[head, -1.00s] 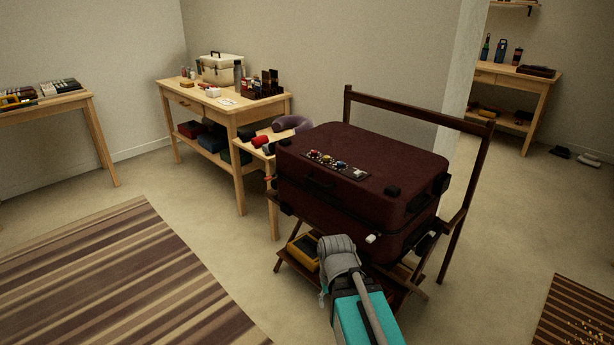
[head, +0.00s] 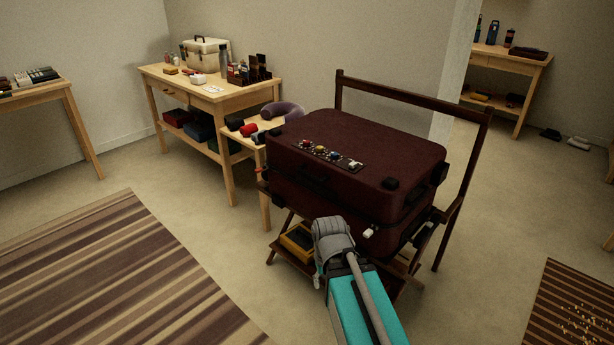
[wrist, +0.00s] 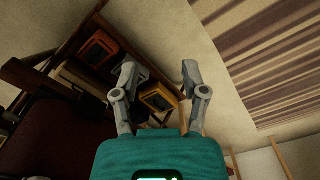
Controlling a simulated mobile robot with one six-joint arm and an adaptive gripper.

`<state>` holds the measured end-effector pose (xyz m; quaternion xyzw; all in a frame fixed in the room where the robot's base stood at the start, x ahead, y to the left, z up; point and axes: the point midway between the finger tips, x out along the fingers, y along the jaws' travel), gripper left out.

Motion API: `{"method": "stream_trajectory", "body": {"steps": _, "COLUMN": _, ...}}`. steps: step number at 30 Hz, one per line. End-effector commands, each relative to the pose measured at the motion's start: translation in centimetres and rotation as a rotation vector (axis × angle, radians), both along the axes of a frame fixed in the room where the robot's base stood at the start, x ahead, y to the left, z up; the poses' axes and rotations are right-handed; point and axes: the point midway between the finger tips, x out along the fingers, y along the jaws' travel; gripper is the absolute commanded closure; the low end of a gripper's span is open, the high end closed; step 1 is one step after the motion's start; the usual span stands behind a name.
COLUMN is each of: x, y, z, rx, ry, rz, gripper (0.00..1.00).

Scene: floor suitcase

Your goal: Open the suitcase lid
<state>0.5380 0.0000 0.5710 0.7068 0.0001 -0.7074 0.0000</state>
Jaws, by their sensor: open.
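The dark red suitcase (head: 350,150) lies flat on a dark wooden folding rack (head: 462,195) in the head view. Its lid is shut. A strip of coloured knobs (head: 328,154) lies on the lid's top. In the wrist view the suitcase (wrist: 50,142) shows dark at the lower left. My gripper (wrist: 158,75) is open, with its two fingers apart and nothing between them touching. In the head view my teal and grey arm stands in front of the suitcase's near side, and my fingertips are hidden there.
A yellow-and-black case (head: 297,240) sits on the rack's lower shelf and also shows in the wrist view (wrist: 158,97). A striped rug (head: 110,275) covers open floor at left.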

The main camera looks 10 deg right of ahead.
Motion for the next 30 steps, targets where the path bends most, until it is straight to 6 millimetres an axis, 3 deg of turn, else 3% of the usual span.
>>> {"method": "stream_trajectory", "body": {"steps": 11, "x": 0.3, "y": 0.0, "z": 0.0, "rx": -0.011, "ry": 0.001, "rz": 0.004, "gripper": 0.43}}
{"method": "stream_trajectory", "body": {"steps": 17, "x": 2.2, "y": -0.9, "z": 0.3, "rx": -0.097, "ry": 0.012, "rz": 0.028, "gripper": 0.43}}
{"method": "stream_trajectory", "body": {"steps": 23, "x": 6.3, "y": -1.0, "z": 1.4, "rx": -0.291, "ry": 0.027, "rz": 0.088, "gripper": 0.43}}
{"method": "stream_trajectory", "body": {"steps": 30, "x": 12.8, "y": 0.2, "z": 4.5, "rx": -0.61, "ry": 0.028, "rz": 0.17, "gripper": 0.43}}
